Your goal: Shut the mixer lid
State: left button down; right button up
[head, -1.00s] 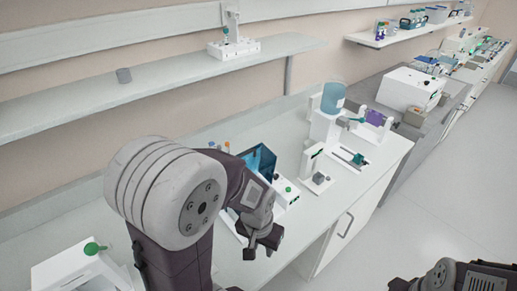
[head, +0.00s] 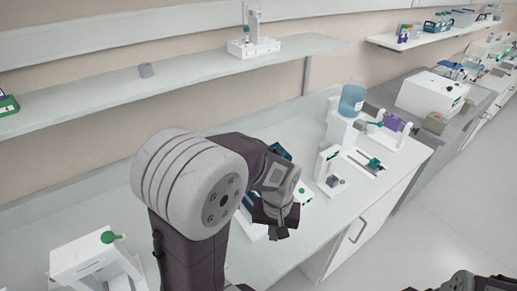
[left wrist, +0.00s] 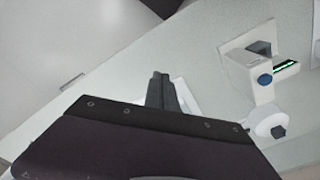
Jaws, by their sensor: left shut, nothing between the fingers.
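The mixer is the white machine with a blue see-through lid (head: 279,152) on the white bench. My left arm covers most of it in the head view, and only a strip of the blue lid and a bit of the white body (head: 303,193) with a green button show. How far the lid stands open is hidden now. My left gripper (head: 274,228) is shut and empty, pointing down at the mixer's front; contact cannot be told. The left wrist view shows its closed fingers (left wrist: 160,90) with a white edge behind them.
A white device with a small display (head: 327,163) stands just right of the mixer. A white device with a green knob (head: 95,258) is at the near left. A wall shelf (head: 190,77) runs above the bench.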

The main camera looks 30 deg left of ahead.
pick_arm(q)
jog(key=w+a+r+n+y+p, duration=0.1)
jog(key=w+a+r+n+p, duration=0.3)
jog(key=r, duration=0.4)
jog(key=w+a+r+n+t+y+p, duration=0.1)
jog(key=w+a+r+p, duration=0.4)
jog(key=r, duration=0.3)
jog(key=w+a+r+n+y+p, duration=0.1)
jog(key=w+a+r+n+p, duration=0.15)
jog(key=w+a+r, duration=0.5)
jog(key=shift+n, duration=0.55)
jog(key=f+p, duration=0.1)
jog(key=f, duration=0.1)
jog(key=s+f+p, duration=0.1)
jog(key=f+p, duration=0.1)
jog(key=f, duration=0.1)
jog(key=d+f+p, duration=0.1)
jog(key=f, duration=0.2)
jog(key=shift+s+f, duration=0.15)
jog(key=shift+s, duration=0.25)
jog(key=shift+s+d, duration=0.25)
jog(key=shift+d, duration=0.25)
jog(key=shift+w+a+f, duration=0.1)
jog(key=shift+a+f, duration=0.05)
jog(key=shift+f, duration=0.05)
